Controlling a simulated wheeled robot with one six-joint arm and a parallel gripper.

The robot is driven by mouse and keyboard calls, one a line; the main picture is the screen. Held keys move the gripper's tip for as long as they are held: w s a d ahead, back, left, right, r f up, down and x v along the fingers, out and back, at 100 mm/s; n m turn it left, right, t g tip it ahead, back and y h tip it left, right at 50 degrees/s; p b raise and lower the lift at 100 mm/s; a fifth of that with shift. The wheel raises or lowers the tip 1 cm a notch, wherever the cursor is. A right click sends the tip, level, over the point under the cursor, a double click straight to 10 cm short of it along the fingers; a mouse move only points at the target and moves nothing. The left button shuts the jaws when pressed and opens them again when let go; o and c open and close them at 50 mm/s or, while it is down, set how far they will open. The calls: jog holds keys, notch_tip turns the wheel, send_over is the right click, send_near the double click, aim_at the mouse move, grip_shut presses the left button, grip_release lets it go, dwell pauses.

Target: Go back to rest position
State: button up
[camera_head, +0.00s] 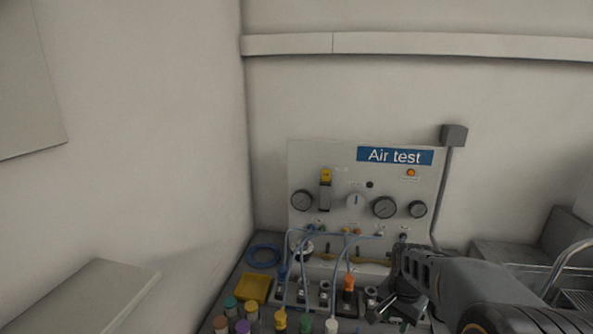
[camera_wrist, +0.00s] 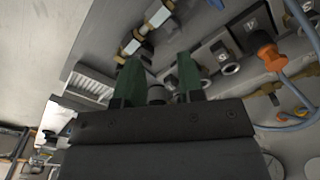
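My gripper (camera_head: 398,290) is at the lower right of the head view, in front of the lower right part of the air test panel (camera_head: 335,180). In the wrist view its two green fingers (camera_wrist: 158,82) stand apart with nothing clearly held between them. Metal fittings show beyond and between the fingertips. An orange plug (camera_wrist: 268,52) with a blue hose is to the right of the fingers; it also shows in the head view (camera_head: 348,283), left of my gripper.
A grey box and metal rack (camera_head: 570,275) are at the right. The space above the panel is clear.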

jog(key=s+a+r+n+t, duration=0.1)
jog(key=s+a+r+n, duration=0.1)
jog(key=s+a+n, duration=0.1)
jog(key=s+a+r+n+t, duration=0.2)
jog(key=s+a+r+n, duration=0.1)
jog(key=s+n, duration=0.3)
jog(key=shift+s+a+r+n+t, duration=0.35)
jog(key=shift+s+a, duration=0.45)
jog(key=shift+s, duration=0.45)
dwell(0.4)
